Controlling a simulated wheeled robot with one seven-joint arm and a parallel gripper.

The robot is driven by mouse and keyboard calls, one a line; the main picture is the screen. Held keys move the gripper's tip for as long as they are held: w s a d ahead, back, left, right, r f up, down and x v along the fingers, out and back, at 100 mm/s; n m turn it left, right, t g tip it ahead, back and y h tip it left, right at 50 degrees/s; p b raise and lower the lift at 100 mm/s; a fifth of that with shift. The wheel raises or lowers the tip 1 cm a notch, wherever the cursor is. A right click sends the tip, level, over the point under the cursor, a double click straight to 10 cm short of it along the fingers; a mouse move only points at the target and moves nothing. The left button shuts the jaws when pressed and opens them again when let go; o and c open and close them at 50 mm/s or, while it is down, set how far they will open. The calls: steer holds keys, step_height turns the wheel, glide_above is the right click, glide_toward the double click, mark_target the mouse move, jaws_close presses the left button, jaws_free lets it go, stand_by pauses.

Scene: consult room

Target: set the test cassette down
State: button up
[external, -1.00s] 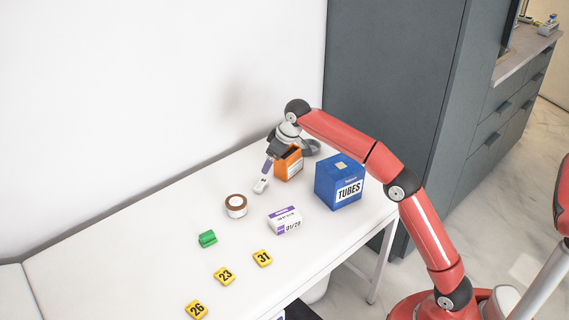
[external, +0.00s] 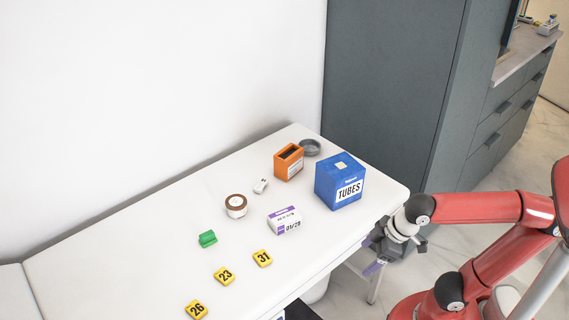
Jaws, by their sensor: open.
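The test cassette is most likely the small white piece (external: 261,186) lying on the white table (external: 130,240), left of the orange box and beyond the tape roll. Its markings are too small to read. My gripper (external: 376,257) is open and empty, off the table's right front edge, well apart from the white piece. Its purple fingertips are spread.
An orange open box (external: 289,162), a grey round dish (external: 311,147) and a blue TUBES box (external: 340,182) stand at the right.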

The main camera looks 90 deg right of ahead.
steer(key=s+a+f, duration=0.1)
steer(key=s+f, duration=0.4)
steer(key=shift+s+a+f+y, duration=0.3)
steer(key=shift+s+a+f, duration=0.05)
steer(key=shift+s, duration=0.05)
